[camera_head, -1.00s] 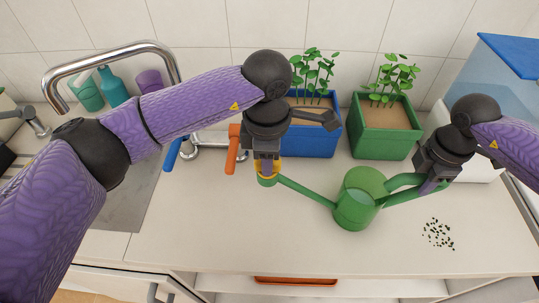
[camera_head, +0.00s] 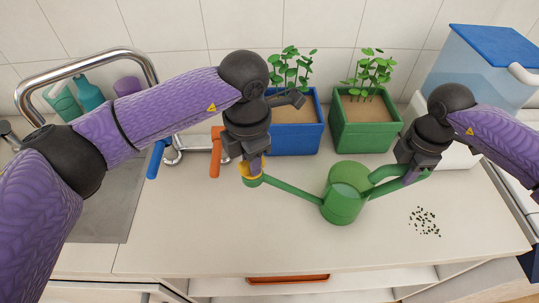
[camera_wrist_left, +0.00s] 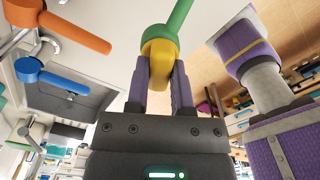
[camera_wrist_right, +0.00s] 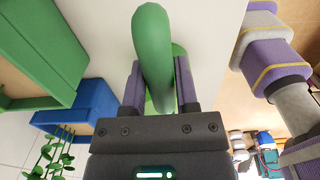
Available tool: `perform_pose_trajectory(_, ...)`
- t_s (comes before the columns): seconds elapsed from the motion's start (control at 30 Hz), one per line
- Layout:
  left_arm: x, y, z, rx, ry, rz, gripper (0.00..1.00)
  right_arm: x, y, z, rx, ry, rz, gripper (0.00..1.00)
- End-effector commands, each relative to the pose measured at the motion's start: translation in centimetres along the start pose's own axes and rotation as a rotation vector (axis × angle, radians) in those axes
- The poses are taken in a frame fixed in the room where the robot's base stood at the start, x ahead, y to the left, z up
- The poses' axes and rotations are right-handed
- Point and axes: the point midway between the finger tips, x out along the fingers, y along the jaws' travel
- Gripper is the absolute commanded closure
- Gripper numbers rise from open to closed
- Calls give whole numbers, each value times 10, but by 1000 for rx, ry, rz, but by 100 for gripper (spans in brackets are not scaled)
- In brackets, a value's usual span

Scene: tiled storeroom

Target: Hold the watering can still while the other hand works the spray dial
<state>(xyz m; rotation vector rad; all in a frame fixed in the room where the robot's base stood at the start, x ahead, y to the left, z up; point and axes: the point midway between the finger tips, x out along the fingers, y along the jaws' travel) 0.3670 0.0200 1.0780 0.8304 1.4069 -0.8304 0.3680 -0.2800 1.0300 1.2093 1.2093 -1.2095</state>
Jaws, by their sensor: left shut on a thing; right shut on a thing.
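The green watering can (camera_head: 343,203) stands on the counter, its spout pointing left and its handle to the right. A yellow spray dial (camera_head: 247,172) sits at the spout's tip. My left gripper (camera_head: 252,168) is shut on the dial. In the left wrist view both fingers press on the yellow dial (camera_wrist_left: 160,62) below the green spout. My right gripper (camera_head: 414,172) is shut on the can's handle. In the right wrist view the green handle (camera_wrist_right: 153,55) lies between the fingers and hides most of the can behind it.
A blue planter (camera_head: 298,137) and a green planter (camera_head: 363,134) with seedlings stand behind the can. Scattered dark seeds (camera_head: 424,221) lie at the right. A sink and tap with orange (camera_head: 216,152) and blue (camera_head: 155,160) handles are at the left. The front counter is clear.

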Motion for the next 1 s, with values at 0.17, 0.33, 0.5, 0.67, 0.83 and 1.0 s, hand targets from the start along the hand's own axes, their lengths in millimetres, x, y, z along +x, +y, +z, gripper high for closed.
perform_pose_trajectory(0.17,0,0,0,-166,-2,0,100,0,0,0,-1,1,0,100)
perform_pose_trajectory(0.33,0,0,0,-327,-1,0,100,0,0,0,-1,1,0,100)
perform_pose_trajectory(0.5,0,0,0,-488,-1,0,100,0,0,0,-1,1,0,100)
perform_pose_trajectory(0.67,0,0,0,-638,-1,0,100,0,0,0,-1,1,0,100)
perform_pose_trajectory(0.83,0,0,0,-783,-1,0,100,0,0,0,0,1,0,100)
perform_pose_trajectory(1.0,0,0,0,-905,-1,-1,100,0,0,0,0,1,0,100)
